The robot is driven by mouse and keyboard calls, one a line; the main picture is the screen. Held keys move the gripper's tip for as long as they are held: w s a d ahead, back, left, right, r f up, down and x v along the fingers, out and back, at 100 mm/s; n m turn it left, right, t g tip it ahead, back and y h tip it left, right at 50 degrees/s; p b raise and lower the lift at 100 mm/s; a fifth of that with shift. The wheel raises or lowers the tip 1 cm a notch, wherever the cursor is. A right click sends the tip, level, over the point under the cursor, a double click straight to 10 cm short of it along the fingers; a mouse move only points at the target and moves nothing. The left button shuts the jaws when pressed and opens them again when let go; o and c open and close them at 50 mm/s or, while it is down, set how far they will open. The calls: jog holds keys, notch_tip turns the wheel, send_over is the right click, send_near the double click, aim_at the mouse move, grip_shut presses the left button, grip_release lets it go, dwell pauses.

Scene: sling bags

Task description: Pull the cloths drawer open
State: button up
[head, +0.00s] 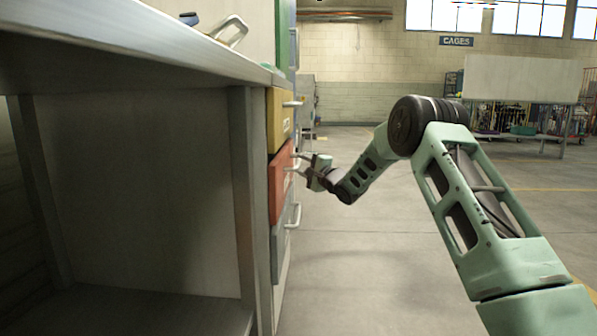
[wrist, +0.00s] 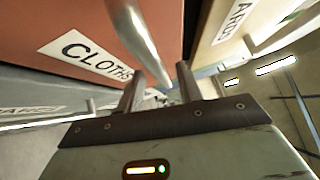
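The cloths drawer (wrist: 95,50) has a red-orange front with a white label reading CLOTHS in the wrist view. In the head view it is the red drawer (head: 280,184) below a yellow one, seen nearly edge-on. Its metal bar handle (wrist: 138,40) runs down towards my fingers in the wrist view. My gripper (wrist: 160,85) has its two fingers apart, with the end of the handle appearing between or just beyond their tips. I cannot tell whether they touch it. In the head view my gripper (head: 304,162) is at the red drawer's handle.
A yellow drawer (head: 280,120) with its own handle is above, and a grey drawer (head: 282,245) with a handle (head: 295,216) is below. The workbench (head: 130,72) fills the left. Open floor (head: 350,270) lies right of the drawers.

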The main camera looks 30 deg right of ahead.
jog(key=shift+b+x, duration=0.3)
jog(key=shift+x, duration=0.8)
grip_shut()
jog(key=s+d+p, duration=0.9)
jog(key=s+d, duration=0.1)
jog(key=d, duration=0.5)
jog(key=s+d+p, duration=1)
jog(key=d, duration=0.5)
jog(key=shift+s, duration=0.25)
jog(key=shift+d+f, duration=0.1)
grip_release()
jog(key=p+v, duration=0.4)
jog(key=v, duration=1.3)
jog(key=shift+s+p, duration=0.2)
jog(key=shift+p, duration=0.15)
